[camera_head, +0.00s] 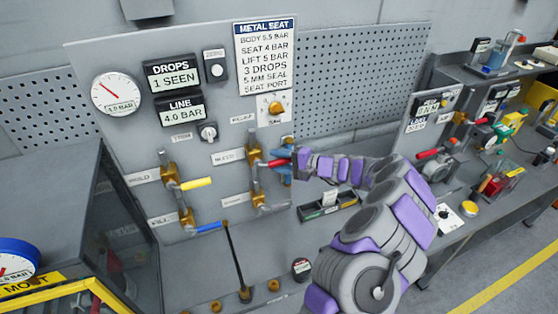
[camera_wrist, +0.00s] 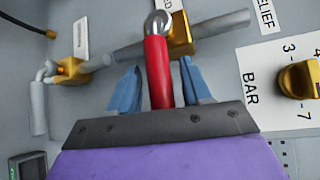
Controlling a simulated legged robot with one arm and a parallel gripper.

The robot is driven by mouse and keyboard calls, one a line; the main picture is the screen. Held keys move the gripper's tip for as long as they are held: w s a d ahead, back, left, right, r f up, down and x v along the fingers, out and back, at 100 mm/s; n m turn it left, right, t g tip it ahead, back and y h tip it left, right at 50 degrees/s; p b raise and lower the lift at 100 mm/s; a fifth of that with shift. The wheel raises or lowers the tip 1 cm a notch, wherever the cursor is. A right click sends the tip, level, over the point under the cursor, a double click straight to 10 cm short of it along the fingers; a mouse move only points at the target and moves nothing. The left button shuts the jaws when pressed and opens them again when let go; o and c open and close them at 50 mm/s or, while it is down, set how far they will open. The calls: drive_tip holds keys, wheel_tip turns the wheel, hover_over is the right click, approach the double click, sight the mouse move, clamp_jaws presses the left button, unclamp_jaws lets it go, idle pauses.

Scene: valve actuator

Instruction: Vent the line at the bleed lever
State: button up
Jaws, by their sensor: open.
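The bleed lever has a red handle (camera_head: 279,162) on a brass valve (camera_head: 254,156) on the upright panel. In the wrist view the red handle (camera_wrist: 158,72) points from the silver pivot down toward my palm. My gripper (camera_head: 284,170) is at the handle, its blue fingers (camera_wrist: 158,88) open, one on each side of it. A small gap shows on each side. The handle's near end is hidden behind the dark palm plate. The LINE display (camera_head: 183,111) reads 4.0 BAR, and the round gauge (camera_head: 117,94) also shows 4.0 BAR.
A yellow lever (camera_head: 196,183) and a blue lever (camera_head: 208,227) sit left of the bleed lever. The relief knob (camera_head: 276,107) is above; it also shows close on the right in the wrist view (camera_wrist: 298,80).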

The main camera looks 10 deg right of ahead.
drive_tip(key=shift+c, duration=0.4)
drive_tip(key=shift+f, duration=0.1)
clamp_jaws()
